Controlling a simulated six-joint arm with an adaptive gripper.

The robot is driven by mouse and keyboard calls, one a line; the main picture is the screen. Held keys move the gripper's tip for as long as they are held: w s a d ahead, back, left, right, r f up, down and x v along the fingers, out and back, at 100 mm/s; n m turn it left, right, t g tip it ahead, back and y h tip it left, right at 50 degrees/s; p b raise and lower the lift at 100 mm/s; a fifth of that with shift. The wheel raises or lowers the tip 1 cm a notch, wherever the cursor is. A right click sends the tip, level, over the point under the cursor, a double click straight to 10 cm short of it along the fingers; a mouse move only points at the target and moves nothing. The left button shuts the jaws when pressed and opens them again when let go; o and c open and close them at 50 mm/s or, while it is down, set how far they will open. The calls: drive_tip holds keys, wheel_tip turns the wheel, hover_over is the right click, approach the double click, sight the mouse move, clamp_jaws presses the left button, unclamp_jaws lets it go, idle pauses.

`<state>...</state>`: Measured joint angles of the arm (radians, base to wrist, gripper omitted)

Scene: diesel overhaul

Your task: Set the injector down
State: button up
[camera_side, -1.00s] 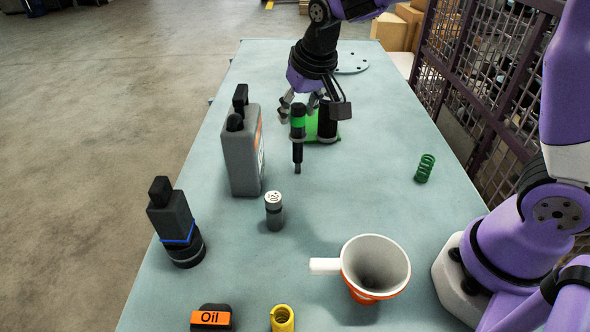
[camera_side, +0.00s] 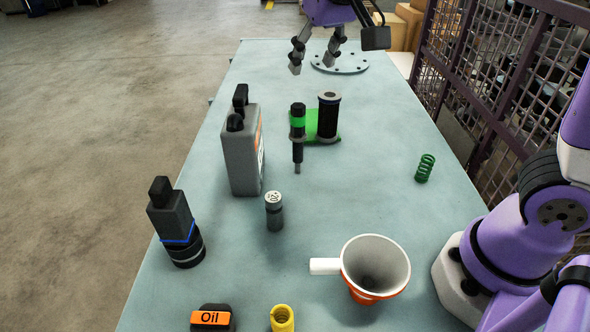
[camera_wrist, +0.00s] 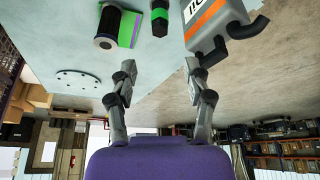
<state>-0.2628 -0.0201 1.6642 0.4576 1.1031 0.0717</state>
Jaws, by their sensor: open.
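The injector (camera_side: 298,138), dark with a bright green band near its top, stands upright on the table in the side view, just in front of a flat green piece (camera_side: 311,122). In the wrist view the injector's green top (camera_wrist: 159,17) shows at the upper edge. My gripper (camera_side: 313,68) is open and empty, raised above the far end of the table and apart from the injector. In the wrist view my gripper's two fingers (camera_wrist: 163,84) are spread with nothing between them.
A black cylinder (camera_side: 328,117) stands right of the injector, and a grey oil can (camera_side: 243,155) stands left. A round flange plate (camera_side: 340,64) lies at the far end. A green spring (camera_side: 425,168), a grey bolt-like part (camera_side: 274,212) and a white funnel (camera_side: 375,265) are nearer.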

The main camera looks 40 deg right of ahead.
drive_tip(key=s+d+f+n, duration=0.1)
drive_tip(key=s+f, duration=0.2)
drive_tip(key=s, duration=0.3)
drive_tip(key=s+d+f+n+t+y, duration=0.1)
drive_tip(key=s+f+n, duration=0.1)
drive_tip(key=s, duration=0.5)
drive_tip(key=shift+s+d+f, duration=0.15)
drive_tip(key=shift+d+f, duration=0.2)
drive_tip(key=shift+f, duration=0.4)
